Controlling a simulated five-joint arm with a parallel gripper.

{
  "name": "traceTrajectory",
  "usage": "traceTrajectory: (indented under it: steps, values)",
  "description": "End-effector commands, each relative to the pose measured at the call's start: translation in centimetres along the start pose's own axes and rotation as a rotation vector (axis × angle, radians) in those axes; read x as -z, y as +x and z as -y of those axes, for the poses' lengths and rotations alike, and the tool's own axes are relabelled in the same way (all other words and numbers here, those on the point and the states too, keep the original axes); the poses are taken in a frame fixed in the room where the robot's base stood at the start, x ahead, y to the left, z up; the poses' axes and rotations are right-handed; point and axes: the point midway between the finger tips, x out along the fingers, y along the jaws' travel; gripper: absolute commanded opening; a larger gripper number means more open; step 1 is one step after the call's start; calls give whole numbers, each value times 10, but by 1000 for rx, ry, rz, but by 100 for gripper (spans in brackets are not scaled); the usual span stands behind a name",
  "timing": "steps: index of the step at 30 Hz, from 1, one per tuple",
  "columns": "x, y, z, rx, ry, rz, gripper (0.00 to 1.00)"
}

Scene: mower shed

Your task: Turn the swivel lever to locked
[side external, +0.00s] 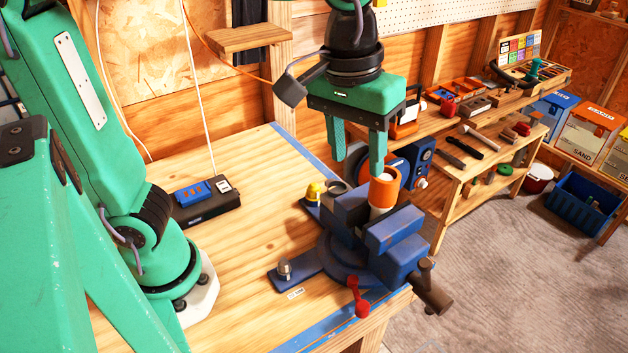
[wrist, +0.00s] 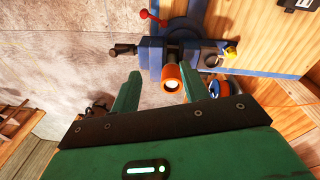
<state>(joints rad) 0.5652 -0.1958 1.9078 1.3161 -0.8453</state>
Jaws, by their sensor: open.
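A blue bench vise (side external: 392,238) is mounted at the bench corner, and it also shows in the wrist view (wrist: 151,57). A red swivel lever (side external: 355,289) with a ball end sticks out low at the front of its round base; it also shows at the top of the wrist view (wrist: 154,18). An orange cylinder (side external: 383,190) with a pale centre stands upright at the vise jaws. My gripper (side external: 357,167) is open, pointing down above the vise near the cylinder's top, well above the lever. In the wrist view, my fingers (wrist: 162,78) are apart and the cylinder (wrist: 171,77) shows between them; contact is unclear.
The wooden bench (side external: 238,262) is mostly clear left of the vise. A black box with a blue top (side external: 206,201) lies there. A yellow-topped piece (side external: 314,191) is behind the vise. A brown vise handle (side external: 430,287) juts past the bench edge. A tool-covered shelf stands behind.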

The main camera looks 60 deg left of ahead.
Motion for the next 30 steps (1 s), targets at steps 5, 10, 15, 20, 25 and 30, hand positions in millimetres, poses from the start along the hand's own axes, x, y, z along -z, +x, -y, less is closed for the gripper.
traceTrajectory:
  steps: [5,10,15,20,25,30]
  values:
    - [-10,5,-25,32,-31,34,45]
    - [-18,10,-43,59,-58,55,45]
    - [-27,14,-58,86,-80,71,45]
    - [-29,32,-58,92,-88,74,45]
    - [-31,58,-56,92,-87,74,45]
    - [-34,90,-53,93,-87,74,45]
